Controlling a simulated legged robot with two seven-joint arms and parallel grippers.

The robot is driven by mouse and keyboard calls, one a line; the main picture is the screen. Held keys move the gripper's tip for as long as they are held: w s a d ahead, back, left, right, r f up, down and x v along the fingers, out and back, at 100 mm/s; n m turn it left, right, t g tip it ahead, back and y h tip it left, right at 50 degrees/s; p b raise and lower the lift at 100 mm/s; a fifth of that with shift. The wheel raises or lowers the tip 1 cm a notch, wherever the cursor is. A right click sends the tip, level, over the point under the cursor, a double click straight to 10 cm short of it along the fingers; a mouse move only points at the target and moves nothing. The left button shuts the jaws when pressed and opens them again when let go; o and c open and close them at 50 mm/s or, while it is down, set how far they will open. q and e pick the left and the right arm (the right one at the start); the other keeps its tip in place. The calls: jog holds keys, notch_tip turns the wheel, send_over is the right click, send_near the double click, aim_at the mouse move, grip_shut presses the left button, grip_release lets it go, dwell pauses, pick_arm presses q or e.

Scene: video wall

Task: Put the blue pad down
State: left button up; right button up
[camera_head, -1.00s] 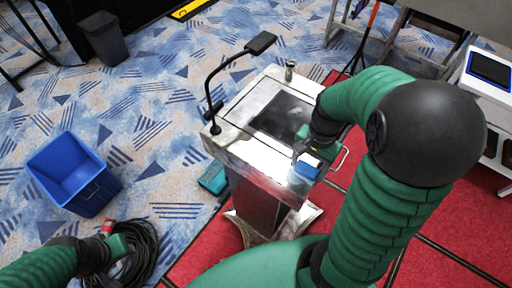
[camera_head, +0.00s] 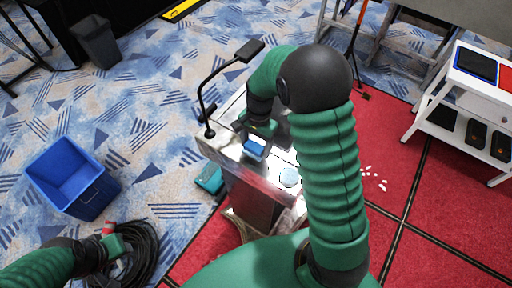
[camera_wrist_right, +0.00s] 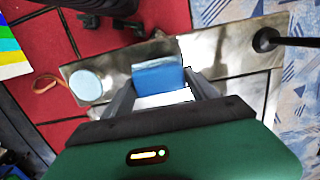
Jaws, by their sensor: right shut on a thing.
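The blue pad (camera_head: 254,149) is held between the fingers of my right gripper (camera_head: 257,138), over the metal lectern top (camera_head: 224,143). In the right wrist view the pad (camera_wrist_right: 158,75) sits between the two fingertips, with the shiny lectern surface (camera_wrist_right: 235,50) around it. I cannot tell whether the pad touches the surface. My left gripper (camera_head: 116,243) is at the lower left, above a coil of black cable; its fingers are too small to read.
A pale blue round disc (camera_head: 289,177) lies on the lectern near its front edge. A black gooseneck fixture (camera_head: 209,95) rises at the left side. A blue bin (camera_head: 72,176) stands on the carpet at left. A white cart (camera_head: 470,105) stands at right.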

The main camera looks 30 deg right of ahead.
aim_at(255, 151)
notch_tip(255, 151, down, 3)
jog(key=shift+a+r+p, duration=0.1)
jog(key=shift+r+p, duration=0.1)
jog(key=shift+p, duration=0.2)
jog(key=shift+a+f, duration=0.1)
jog(key=shift+f, duration=0.1)
pick_arm(q)
jog(key=shift+w+a+r, duration=0.1)
jog(key=shift+a+r, duration=0.25)
jog(key=shift+r, duration=0.05)
pick_arm(e)
jog(key=shift+a, duration=0.1)
